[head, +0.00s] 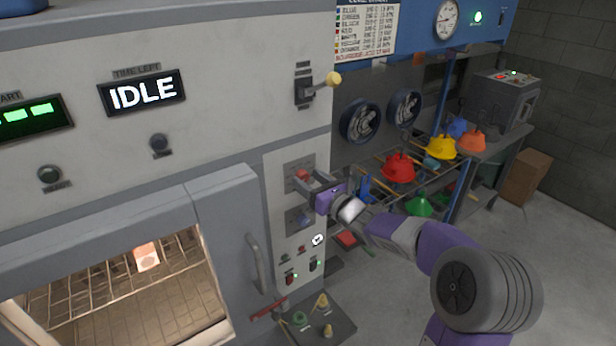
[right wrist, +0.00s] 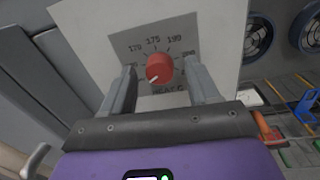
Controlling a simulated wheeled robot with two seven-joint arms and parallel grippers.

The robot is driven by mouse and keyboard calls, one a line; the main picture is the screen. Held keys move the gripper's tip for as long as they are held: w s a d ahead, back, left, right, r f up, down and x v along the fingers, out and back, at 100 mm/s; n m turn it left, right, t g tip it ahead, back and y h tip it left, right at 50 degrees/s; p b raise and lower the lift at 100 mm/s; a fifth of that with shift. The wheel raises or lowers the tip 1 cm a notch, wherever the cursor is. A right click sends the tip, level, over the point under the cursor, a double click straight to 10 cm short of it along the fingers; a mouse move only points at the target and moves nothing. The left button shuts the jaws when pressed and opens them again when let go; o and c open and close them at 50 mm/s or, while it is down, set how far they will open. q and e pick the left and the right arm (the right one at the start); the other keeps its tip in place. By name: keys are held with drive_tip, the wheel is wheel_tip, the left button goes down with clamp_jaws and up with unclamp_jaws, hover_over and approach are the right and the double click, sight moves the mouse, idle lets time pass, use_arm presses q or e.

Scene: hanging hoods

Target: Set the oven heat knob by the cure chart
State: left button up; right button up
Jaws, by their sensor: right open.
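The oven heat knob (right wrist: 159,68) is red and round with a white pointer mark. In the head view the right gripper (head: 308,182) is at the oven's control panel, partly covering the knob (head: 302,174). The cure chart (head: 366,30) hangs at the top, with coloured rows too small to read surely. My left gripper is not in view.
The oven display (head: 143,93) reads IDLE. A second dial (head: 304,219) sits below the heat knob. A lever with a yellow ball (head: 333,79) sticks out above. The oven door handle (head: 257,264) is at the left.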

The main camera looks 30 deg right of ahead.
drive_tip(key=shift+w, duration=0.45)
drive_tip(key=shift+c, duration=0.2)
